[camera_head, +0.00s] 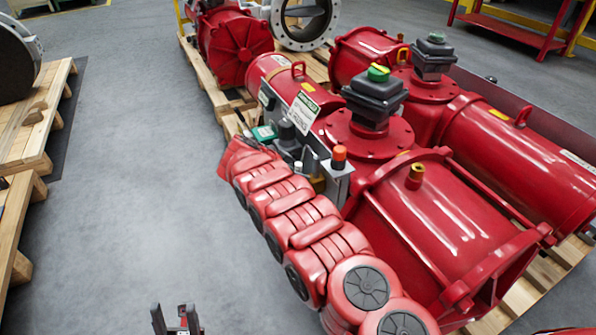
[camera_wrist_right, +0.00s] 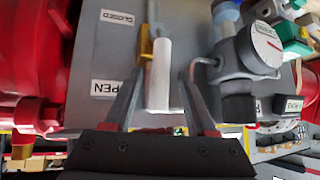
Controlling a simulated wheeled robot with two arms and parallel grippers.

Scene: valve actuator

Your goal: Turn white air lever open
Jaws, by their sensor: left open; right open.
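The white air lever (camera_wrist_right: 159,76) shows in the right wrist view as a pale handle running up and down the picture, with a yellow piece (camera_wrist_right: 145,48) by its upper end. My right gripper (camera_wrist_right: 162,88) is open, one finger on each side of the lever; I cannot tell whether either finger touches it. Labels reading CLOSED (camera_wrist_right: 117,17) and OPEN (camera_wrist_right: 117,88) are on the grey panel to the left of the lever. In the head view my right arm hides the lever and the right gripper. My left gripper (camera_head: 177,322) is open and empty over the floor at the bottom.
A round gauge (camera_wrist_right: 259,48) with pipe fittings is right of the lever. Large red actuator cylinders (camera_head: 440,215) on wooden pallets fill the right of the head view. A black box with a green top (camera_head: 376,92) stands on one. Grey floor (camera_head: 150,180) is clear at left.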

